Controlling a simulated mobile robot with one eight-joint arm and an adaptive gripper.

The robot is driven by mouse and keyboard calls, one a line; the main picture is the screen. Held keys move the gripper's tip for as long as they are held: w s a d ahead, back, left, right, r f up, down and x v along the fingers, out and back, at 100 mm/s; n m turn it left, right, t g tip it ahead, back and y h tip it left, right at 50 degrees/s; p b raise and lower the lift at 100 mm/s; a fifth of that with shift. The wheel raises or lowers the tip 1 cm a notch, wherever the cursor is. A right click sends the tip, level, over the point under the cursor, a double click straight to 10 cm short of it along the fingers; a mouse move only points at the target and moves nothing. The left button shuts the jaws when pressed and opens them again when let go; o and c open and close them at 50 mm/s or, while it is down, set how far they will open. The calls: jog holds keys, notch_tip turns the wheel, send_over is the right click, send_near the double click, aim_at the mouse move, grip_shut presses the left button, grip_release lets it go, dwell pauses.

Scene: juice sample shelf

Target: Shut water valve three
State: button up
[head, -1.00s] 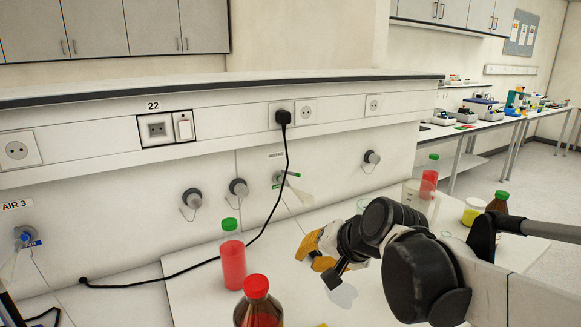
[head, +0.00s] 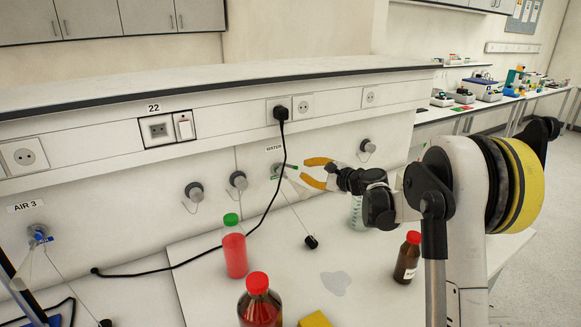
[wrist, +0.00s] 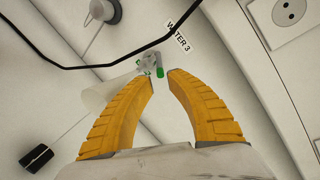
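The water valve (head: 277,170) with a green handle is on the wall panel under a WATER label. The wrist view shows the valve (wrist: 148,64) beside a label reading WATER 3 (wrist: 178,38); its green handle part (wrist: 160,72) appears in line with the gap between my fingertips. My gripper (head: 303,169) has yellow fingers, spread apart with nothing between them. It is close to the valve, just right of it in the head view. In the wrist view my gripper (wrist: 161,76) is open; I cannot tell whether a fingertip touches the handle.
A red bottle with green cap (head: 235,254), a red-capped bottle (head: 260,305) and a brown bottle (head: 407,262) stand on the bench. Grey wall fittings (head: 238,180) are nearby.

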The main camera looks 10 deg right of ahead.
aim_at(294, 167)
jog(key=b+x, duration=0.1)
jog(key=x, duration=0.7)
jog(key=shift+w+a+f+b, duration=0.1)
jog(key=shift+w+a+b, duration=0.05)
jog(key=shift+w+b, duration=0.15)
jog(key=shift+c, duration=0.3)
